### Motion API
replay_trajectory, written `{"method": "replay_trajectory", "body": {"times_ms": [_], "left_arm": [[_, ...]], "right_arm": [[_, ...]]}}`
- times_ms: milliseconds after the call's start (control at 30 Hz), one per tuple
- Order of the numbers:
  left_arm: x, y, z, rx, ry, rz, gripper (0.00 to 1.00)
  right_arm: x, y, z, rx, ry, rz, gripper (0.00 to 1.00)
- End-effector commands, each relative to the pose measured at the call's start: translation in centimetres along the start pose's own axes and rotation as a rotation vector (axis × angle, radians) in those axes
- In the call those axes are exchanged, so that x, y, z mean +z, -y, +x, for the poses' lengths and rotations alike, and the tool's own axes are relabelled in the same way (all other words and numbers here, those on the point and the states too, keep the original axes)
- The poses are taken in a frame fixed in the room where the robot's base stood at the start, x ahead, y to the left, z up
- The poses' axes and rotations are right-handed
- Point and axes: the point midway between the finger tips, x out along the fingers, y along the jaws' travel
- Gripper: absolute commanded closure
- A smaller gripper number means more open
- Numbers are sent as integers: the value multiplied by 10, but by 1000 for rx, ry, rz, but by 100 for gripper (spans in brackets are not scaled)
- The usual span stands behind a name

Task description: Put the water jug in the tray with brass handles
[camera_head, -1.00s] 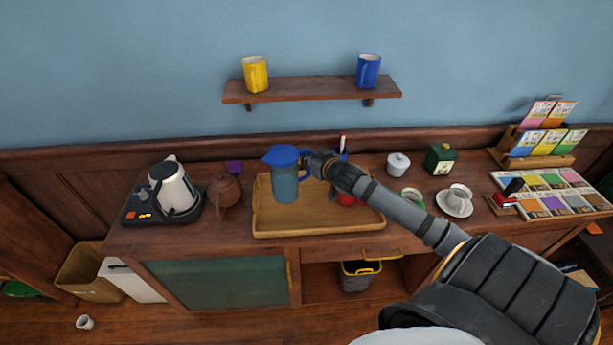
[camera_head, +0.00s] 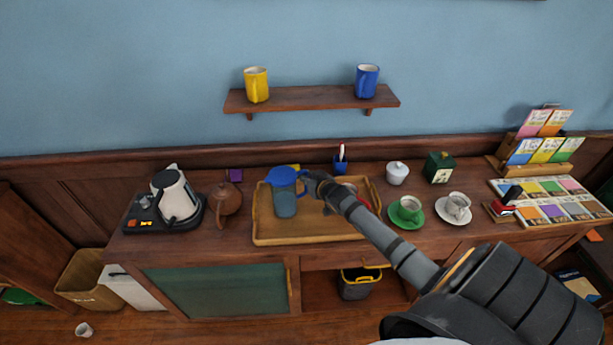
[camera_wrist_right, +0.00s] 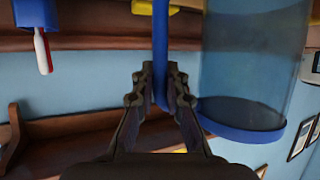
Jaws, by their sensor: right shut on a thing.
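The water jug (camera_head: 285,203) is clear blue with a solid blue lid and handle. It is upright at the left part of the wooden tray (camera_head: 310,237), within its outline; I cannot tell whether its base touches the tray floor. My right gripper (camera_head: 311,184) is shut on the jug's handle from the right. In the right wrist view the blue handle runs between the fingers of the gripper (camera_wrist_right: 162,95), with the clear jug body (camera_wrist_right: 250,65) beside it. The brass handles of the tray do not show clearly. My left gripper is not in view.
A kettle (camera_head: 175,195) on its base and a brown teapot (camera_head: 225,198) stand left of the tray. A green cup (camera_head: 408,210), a white cup (camera_head: 457,206) and a white lidded pot (camera_head: 397,174) stand to the right. A blue pen cup (camera_head: 341,164) is behind.

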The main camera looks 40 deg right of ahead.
Motion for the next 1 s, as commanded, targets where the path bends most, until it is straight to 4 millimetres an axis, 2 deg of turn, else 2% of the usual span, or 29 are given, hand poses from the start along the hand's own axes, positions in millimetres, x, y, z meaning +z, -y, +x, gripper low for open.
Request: {"method": "replay_trajectory", "body": {"times_ms": [33, 67, 233, 533, 600, 667, 900, 1000], "left_arm": [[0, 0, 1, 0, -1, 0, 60], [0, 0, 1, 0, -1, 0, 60], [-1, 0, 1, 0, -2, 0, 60], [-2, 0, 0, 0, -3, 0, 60], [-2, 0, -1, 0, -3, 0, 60], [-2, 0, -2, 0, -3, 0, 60], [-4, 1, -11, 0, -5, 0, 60], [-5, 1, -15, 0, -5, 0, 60]], "right_arm": [[0, 0, 1, -1, -3, 1, 100], [2, 0, 1, 0, 1, 0, 87], [2, 0, 1, 0, 1, 0, 65], [0, 0, 0, 0, 0, 0, 65], [0, -1, -6, 0, 1, -4, 65], [0, -1, -15, 0, 1, -6, 65], [-1, -1, -74, 0, 6, -12, 65], [-2, 0, -94, -3, 4, -11, 65]]}}
